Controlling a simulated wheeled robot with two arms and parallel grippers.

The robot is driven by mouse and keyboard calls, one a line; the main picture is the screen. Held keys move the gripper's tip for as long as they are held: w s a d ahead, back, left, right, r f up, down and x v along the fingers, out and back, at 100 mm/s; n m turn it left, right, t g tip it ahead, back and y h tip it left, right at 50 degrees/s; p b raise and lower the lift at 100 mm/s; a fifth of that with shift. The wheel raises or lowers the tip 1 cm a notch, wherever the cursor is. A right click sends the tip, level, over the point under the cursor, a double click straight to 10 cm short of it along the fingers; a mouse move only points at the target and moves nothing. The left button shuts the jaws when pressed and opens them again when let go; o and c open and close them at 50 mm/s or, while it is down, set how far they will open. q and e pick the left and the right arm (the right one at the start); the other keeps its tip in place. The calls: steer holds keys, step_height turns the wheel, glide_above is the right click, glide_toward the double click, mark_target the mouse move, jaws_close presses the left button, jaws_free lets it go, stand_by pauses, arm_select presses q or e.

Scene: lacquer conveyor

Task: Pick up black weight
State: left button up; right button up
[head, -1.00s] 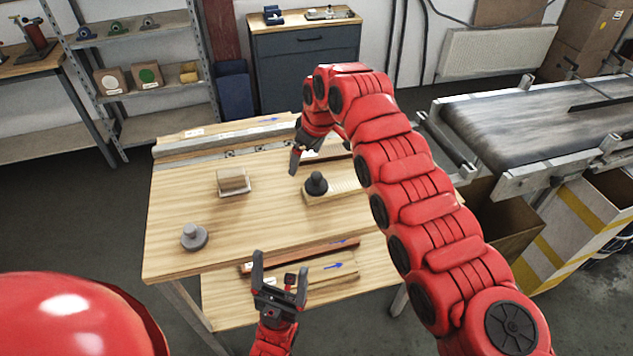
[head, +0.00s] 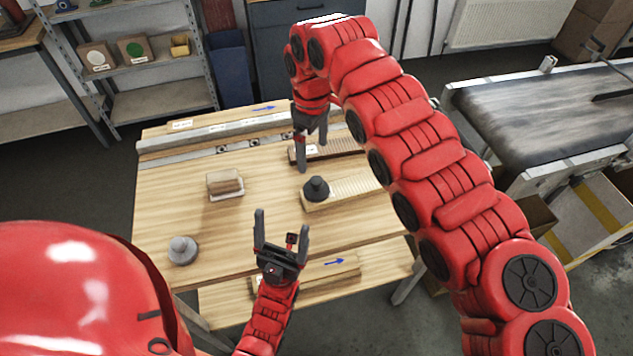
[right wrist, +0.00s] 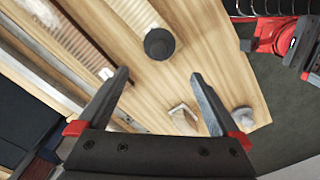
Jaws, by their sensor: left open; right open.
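The black weight (head: 316,188) stands upright on the end of a ribbed wooden board on the table, right of centre in the head view. In the right wrist view the black weight (right wrist: 159,43) shows from above, beyond the fingertips. My right gripper (head: 312,165) is above the table, behind the weight in the head view; its open jaws (right wrist: 165,82) are empty. My left gripper (head: 281,228) is open and empty at the table's front edge, in front of the weight. A grey weight (head: 182,250) stands at the table's front left corner.
A wooden block on a white base (head: 225,186) sits left of the black weight. A grey rail (head: 230,132) runs along the table's back. A lower shelf (head: 225,308) juts out in front. The conveyor (head: 540,115) stands at the right.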

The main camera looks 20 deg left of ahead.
mark_target(316, 181)
step_height(316, 181, down, 7)
steer(key=shift+f+p, duration=0.2)
steer(key=shift+p, duration=1.05)
steer(key=shift+d+f+p, duration=0.15)
steer(key=shift+f+p, duration=0.2)
steer(key=shift+p, duration=0.05)
steer(key=shift+s+d+f+p, duration=0.1)
steer(key=shift+d+f+p, duration=0.1)
steer(key=shift+f+p, duration=0.4)
steer(key=shift+s+d+f+p, duration=0.1)
steer(key=shift+d+f+p, duration=0.05)
steer(key=shift+f+p, duration=0.4)
step_height(316, 181, down, 2)
steer(key=shift+w+a+f, duration=0.1)
steer(key=shift+w, duration=0.05)
steer(key=shift+f, duration=0.2)
steer(key=shift+w, duration=0.1)
jaws_close()
